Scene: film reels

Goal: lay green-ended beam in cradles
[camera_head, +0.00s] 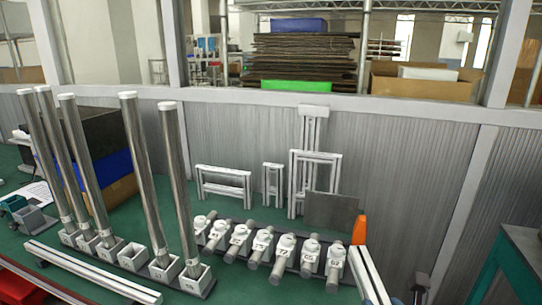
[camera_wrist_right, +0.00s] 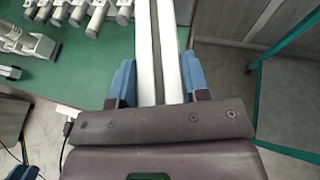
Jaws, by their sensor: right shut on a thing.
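A pale slotted beam (camera_wrist_right: 157,35) runs up the right wrist view between the blue fingers of my right gripper (camera_wrist_right: 158,82), which is shut on it. The beam's far part also shows at the lower right of the head view (camera_head: 370,276). No green end shows on it; its near end is hidden by the gripper. Another pale slotted beam (camera_head: 95,273) lies at the lower left of the head view, also without a visible green end. I cannot identify the cradles with certainty.
Upright metal tubes (camera_head: 182,190) stand in numbered white sockets (camera_head: 194,280) at left. A rack holds several short metal cylinders with white numbered collars (camera_head: 284,246). White frames (camera_head: 224,182) and a dark plate (camera_head: 331,209) lean by the back wall.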

